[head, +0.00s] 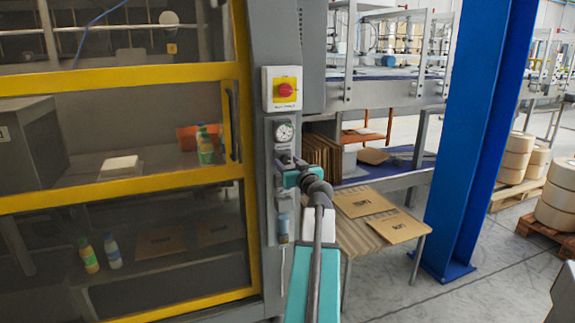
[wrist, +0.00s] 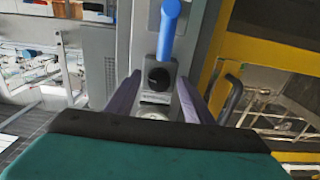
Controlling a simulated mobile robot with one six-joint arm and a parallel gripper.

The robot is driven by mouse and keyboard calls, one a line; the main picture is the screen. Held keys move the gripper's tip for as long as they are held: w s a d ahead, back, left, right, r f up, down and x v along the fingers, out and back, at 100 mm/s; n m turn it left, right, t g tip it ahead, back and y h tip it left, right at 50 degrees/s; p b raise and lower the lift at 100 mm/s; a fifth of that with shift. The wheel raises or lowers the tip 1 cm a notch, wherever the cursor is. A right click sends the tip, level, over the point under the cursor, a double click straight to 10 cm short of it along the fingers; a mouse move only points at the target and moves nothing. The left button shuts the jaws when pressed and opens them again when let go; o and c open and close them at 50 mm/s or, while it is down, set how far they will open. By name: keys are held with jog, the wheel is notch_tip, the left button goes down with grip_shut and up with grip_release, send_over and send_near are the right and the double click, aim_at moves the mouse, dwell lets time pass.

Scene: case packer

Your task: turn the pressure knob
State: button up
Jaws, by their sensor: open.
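The pressure gauge (head: 284,131), round with a white face, is on the grey machine column in the head view. My gripper (head: 284,160) is just below it, against the column, and hides what lies behind it. In the wrist view a black round knob (wrist: 160,75) sits on the column, below a blue cylinder. My gripper (wrist: 159,78) is open there, one dark finger at each side of the knob. I cannot tell whether the fingers touch it. A round pale part shows between the fingers, partly hidden by my gripper's body.
A red switch on a yellow plate (head: 285,89) is above the gauge. The yellow-framed guard door (head: 120,188) with its dark handle is at left. A small table (head: 362,242) with flat cartons stands at right, before a blue post (head: 474,140). The blue cylinder (wrist: 169,30) is near the knob.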

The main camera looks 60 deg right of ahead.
jog(key=c, duration=0.9)
jog(key=shift+a+f, duration=0.1)
jog(key=shift+c, duration=0.7)
jog(key=shift+m+b, duration=0.35)
jog(key=shift+m, duration=0.15)
jog(key=m+b, duration=0.1)
jog(key=m, duration=0.2)
jog(key=shift+r, duration=0.2)
jog(key=shift+r+m+b, duration=0.1)
jog(key=shift+m+b, duration=0.25)
jog(key=shift+m, duration=1.95)
